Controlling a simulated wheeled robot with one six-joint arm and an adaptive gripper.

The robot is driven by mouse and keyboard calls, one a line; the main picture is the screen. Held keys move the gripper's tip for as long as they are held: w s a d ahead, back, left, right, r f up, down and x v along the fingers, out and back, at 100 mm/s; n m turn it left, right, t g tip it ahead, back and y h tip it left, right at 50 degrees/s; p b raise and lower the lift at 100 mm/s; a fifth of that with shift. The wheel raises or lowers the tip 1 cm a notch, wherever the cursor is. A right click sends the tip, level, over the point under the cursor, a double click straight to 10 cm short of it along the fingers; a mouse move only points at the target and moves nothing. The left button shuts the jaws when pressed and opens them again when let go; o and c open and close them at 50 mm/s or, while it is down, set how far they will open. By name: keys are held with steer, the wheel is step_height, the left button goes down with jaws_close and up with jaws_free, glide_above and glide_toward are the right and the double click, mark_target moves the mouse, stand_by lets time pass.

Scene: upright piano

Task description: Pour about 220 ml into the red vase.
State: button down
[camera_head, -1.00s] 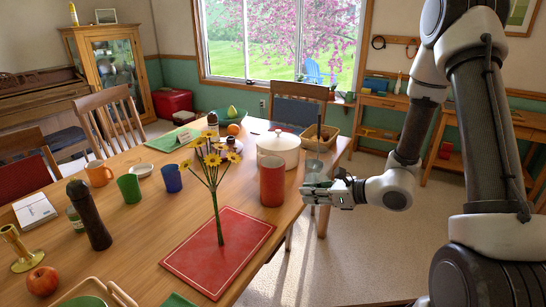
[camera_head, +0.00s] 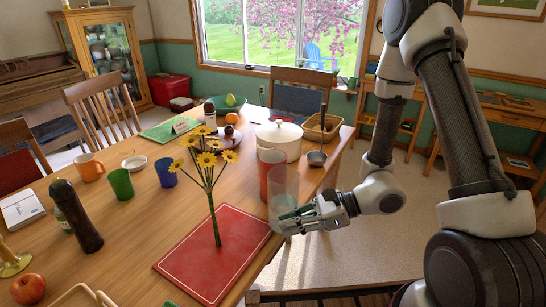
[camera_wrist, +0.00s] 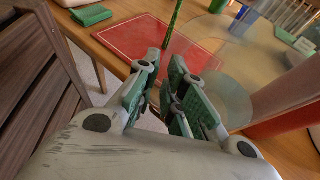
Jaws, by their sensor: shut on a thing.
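The red vase (camera_head: 266,168) is a tall red cylinder standing upright on the table, in front of the white pot. It also shows at the right of the wrist view (camera_wrist: 287,122). My gripper (camera_head: 288,222) is shut on a clear, see-through vessel (camera_head: 284,188). The vessel looks nearly upright in the head view, overlapping the vase's right side. In the wrist view, its faint round outline (camera_wrist: 226,97) shows beyond my fingers (camera_wrist: 168,95). I cannot tell how much liquid is in the vessel or the vase.
Yellow flowers (camera_head: 205,160) stand over a red mat (camera_head: 190,272), left of my gripper. A white lidded pot (camera_head: 279,138) and a ladle (camera_head: 317,157) are behind. Cups and a dark bottle (camera_head: 77,215) stand at left. The table's right edge runs near my gripper.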

mark_target(291, 211)
steer(key=shift+w+r+m+g, duration=0.25)
steer(key=shift+r+m, duration=0.15)
steer(key=shift+r, duration=0.45)
steer(key=shift+w+r+m+g, duration=0.15)
steer(key=shift+r+m+g, duration=0.2)
steer(key=shift+r, duration=0.5)
steer(key=w+r+m+g, duration=0.2)
steer(key=r+m, duration=0.1)
steer(key=r, duration=0.3)
steer(key=w+r+m+g+p, duration=0.1)
steer(key=w+r+m+g, duration=0.1)
steer(key=r, duration=0.4)
steer(key=shift+w+a+r+m+g+h, duration=0.3)
steer(key=shift+w+a+m, duration=0.1)
steer(key=shift+w+m, duration=0.25)
steer(key=shift+w+a+r+m+g+p, duration=0.1)
steer(key=shift+w+r+m+g+p, duration=0.3)
steer(key=shift+r+p, duration=0.25)
steer(key=shift+w+r+m+g+p, duration=0.2)
steer(key=shift+w+r+m+p, duration=0.1)
steer(key=shift+w+r+p, duration=0.3)
steer(key=shift+w+a+r+m+p, duration=0.1)
steer(key=shift+w+r+m+p, duration=0.2)
steer(key=shift+w+p, duration=0.3)
steer(key=shift+w+a+r+m+p, duration=0.1)
steer(key=shift+w+r+m+p, duration=0.1)
steer(key=shift+w+r+p, duration=0.25)
stand_by(2.2)
